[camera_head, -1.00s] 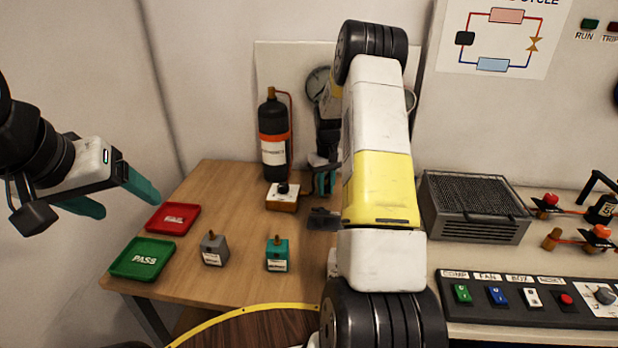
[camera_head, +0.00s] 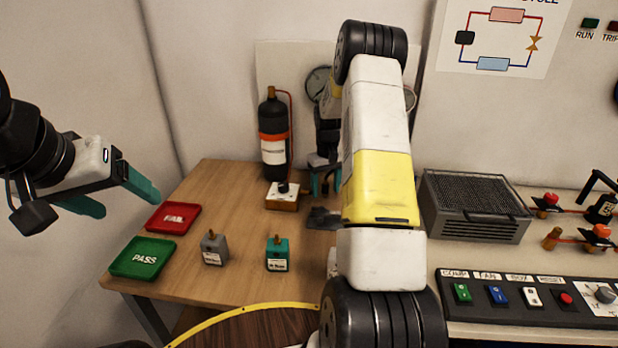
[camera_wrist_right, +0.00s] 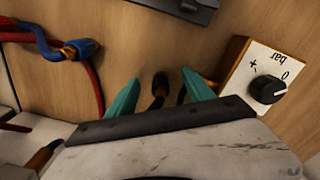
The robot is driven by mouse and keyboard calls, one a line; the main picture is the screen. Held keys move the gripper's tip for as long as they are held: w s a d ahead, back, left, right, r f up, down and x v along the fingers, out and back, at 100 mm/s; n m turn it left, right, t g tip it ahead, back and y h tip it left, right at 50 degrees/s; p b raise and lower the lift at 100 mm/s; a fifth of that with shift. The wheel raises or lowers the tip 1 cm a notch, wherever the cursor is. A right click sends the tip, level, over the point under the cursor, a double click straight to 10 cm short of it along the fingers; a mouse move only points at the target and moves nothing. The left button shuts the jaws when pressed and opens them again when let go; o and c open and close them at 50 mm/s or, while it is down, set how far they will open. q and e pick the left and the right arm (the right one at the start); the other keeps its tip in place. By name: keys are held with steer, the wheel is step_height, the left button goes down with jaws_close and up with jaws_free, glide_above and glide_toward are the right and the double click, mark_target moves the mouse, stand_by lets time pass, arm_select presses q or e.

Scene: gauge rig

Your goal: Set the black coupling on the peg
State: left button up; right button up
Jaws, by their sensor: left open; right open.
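In the right wrist view a black coupling (camera_wrist_right: 161,82) with a brass-coloured part behind it lies between the teal fingers of my right gripper (camera_wrist_right: 159,90). The fingers are open, with a gap on both sides of it. In the head view my right gripper (camera_head: 325,184) is low over the wooden table, partly hidden by my right arm. My left gripper (camera_head: 128,203) is open and empty, left of the table. I cannot make out the peg for certain in either view.
A pressure knob box (camera_wrist_right: 265,85) is close to the right finger. A blue coupling (camera_wrist_right: 80,48) on hoses lies left. A dark block (camera_wrist_right: 180,8) lies ahead. The table (camera_head: 225,285) also holds a black cylinder (camera_head: 273,150), red tray (camera_head: 173,230), green tray (camera_head: 155,245), grey block (camera_head: 213,256) and teal block (camera_head: 277,262).

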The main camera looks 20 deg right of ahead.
steer(key=shift+r, duration=0.1)
step_height(320, 180, up, 8)
steer(key=shift+f, duration=0.15)
stand_by(0.4)
